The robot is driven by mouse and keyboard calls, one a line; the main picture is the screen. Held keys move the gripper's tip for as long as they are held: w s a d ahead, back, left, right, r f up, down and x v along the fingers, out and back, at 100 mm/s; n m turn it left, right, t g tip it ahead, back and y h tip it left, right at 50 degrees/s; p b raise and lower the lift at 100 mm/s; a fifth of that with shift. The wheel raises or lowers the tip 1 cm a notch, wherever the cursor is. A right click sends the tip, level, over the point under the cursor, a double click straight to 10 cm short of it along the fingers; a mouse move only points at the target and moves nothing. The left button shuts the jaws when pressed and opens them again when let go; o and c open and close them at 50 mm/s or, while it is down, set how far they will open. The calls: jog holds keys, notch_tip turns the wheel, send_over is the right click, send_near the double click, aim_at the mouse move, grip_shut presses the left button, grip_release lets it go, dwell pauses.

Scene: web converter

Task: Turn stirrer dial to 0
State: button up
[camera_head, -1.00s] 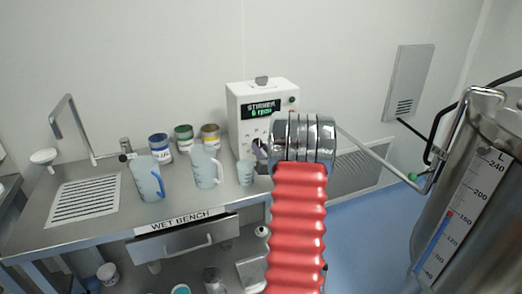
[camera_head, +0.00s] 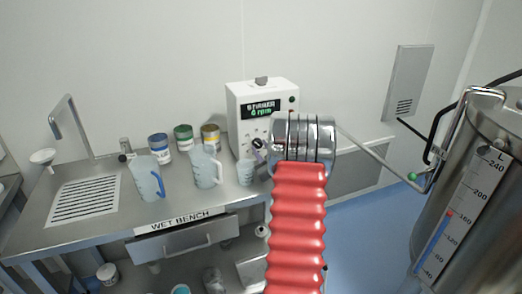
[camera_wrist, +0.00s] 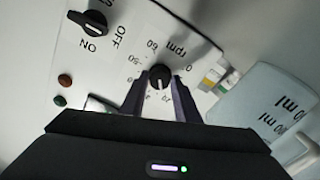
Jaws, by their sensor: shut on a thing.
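The white stirrer box (camera_head: 236,100) stands at the back right of the bench. Its display (camera_head: 262,108) shows STIRRER and a green rpm line that looks like 0 rpm. In the wrist view the round black stirrer dial (camera_wrist: 160,73) sits on the white panel with a printed rpm scale around it. My gripper (camera_wrist: 160,80) is shut on the dial, with one dark finger on each side. A pale mark shows on the dial's face between the fingers. In the head view my gripper (camera_head: 259,147) is at the box front, and my arm hides the dial.
A black OFF/ON switch (camera_wrist: 88,21) and red and green buttons are on the same panel. A measuring jug (camera_head: 206,168), a small beaker (camera_head: 245,172) and several paint-like tins stand left of the box. A steel tank (camera_head: 470,200) is at the right.

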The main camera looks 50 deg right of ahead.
jog(key=n, duration=0.4)
jog(key=shift+n, duration=0.4)
jog(key=n, duration=0.5)
jog(key=shift+a+f, duration=0.1)
jog(key=n, duration=0.9)
jog(key=shift+f+n, duration=0.2)
jog(key=shift+n, duration=0.1)
jog(key=o, duration=1.1)
jog(key=shift+r, duration=0.2)
jog(key=shift+c, duration=0.2)
jog(key=v, duration=1.3)
jog(key=shift+s+a+f, duration=0.1)
jog(key=shift+s+a, duration=0.05)
jog(key=shift+s, duration=0.15)
